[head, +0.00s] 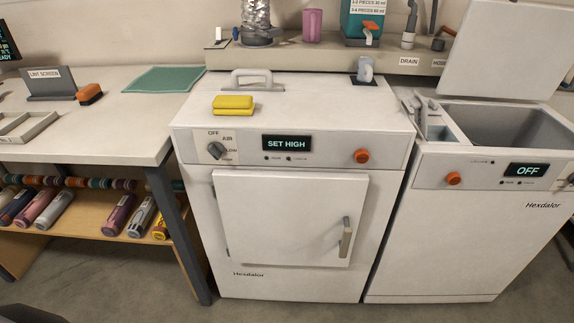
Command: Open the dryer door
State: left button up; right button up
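The dryer (290,130) is the white machine in the middle of the head view. Its square white door (280,215) is on the front and looks shut, with small hinges along its left edge. A dark display (287,143) above the door reads "SET HIGH". A dial (216,150) is left of the display and an orange button (362,156) is right of it. Neither of my grippers is in view.
A washer (475,225) with a raised lid (508,45) stands close on the right. A table (100,125) with a dark leg (180,235) stands close on the left. The floor in front shows no obstacles.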

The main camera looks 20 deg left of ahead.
aim_at(268, 217)
jog(key=k+j, duration=0.1)
jog(key=j, duration=0.3)
jog(key=k+j+z, duration=0.15)
jog(key=j, duration=0.65)
jog(key=k+j+z, duration=0.1)
jog(key=j, duration=0.3)
jog(key=k+j+z, duration=0.1)
jog(key=j, duration=0.25)
jog(key=k+j, duration=0.25)
jog(key=j, duration=0.15)
jog(key=k+j+z, duration=0.1)
jog(key=j, duration=0.25)
jog(key=k+j+z, duration=0.1)
jog(key=j, duration=0.25)
jog(key=k, duration=0.1)
